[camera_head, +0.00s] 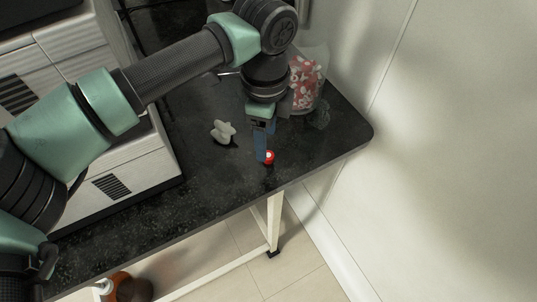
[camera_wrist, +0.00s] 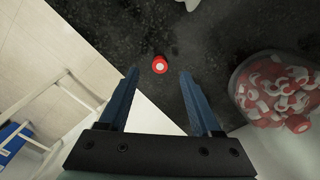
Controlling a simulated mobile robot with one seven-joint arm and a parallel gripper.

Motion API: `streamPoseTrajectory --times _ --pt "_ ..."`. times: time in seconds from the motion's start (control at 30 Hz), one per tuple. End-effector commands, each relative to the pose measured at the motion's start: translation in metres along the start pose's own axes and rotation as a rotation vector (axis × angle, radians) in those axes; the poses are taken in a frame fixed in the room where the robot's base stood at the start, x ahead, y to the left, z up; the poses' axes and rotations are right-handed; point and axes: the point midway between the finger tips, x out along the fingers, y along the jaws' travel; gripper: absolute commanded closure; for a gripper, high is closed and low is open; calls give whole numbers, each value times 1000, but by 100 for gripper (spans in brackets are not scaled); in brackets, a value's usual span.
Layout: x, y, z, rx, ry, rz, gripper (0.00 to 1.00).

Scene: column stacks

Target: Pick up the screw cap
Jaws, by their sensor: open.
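A small red screw cap with a white centre (camera_head: 269,157) sits on the black countertop (camera_head: 215,180) near its front edge. In the wrist view the screw cap (camera_wrist: 160,64) lies beyond the fingertips, roughly centred between them. My gripper (camera_head: 264,156) points down with its blue fingers close beside the cap in the head view. In the wrist view my gripper (camera_wrist: 158,72) has its two blue fingers spread wide apart with nothing between them.
A clear container of red and white caps (camera_head: 306,80) stands behind my gripper; it shows at right in the wrist view (camera_wrist: 280,92). A pale lobed object (camera_head: 223,131) lies left of my gripper. White machines stand at left, a wall at right.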

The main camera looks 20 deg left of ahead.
Motion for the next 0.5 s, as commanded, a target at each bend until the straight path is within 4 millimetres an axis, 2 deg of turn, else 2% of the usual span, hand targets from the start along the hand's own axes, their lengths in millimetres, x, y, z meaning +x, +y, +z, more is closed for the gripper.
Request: streamPoseTrajectory --times 0.3,0.5 --pt "45 0 -4 1 2 1 35" --pt "48 0 -4 2 -1 0 35"
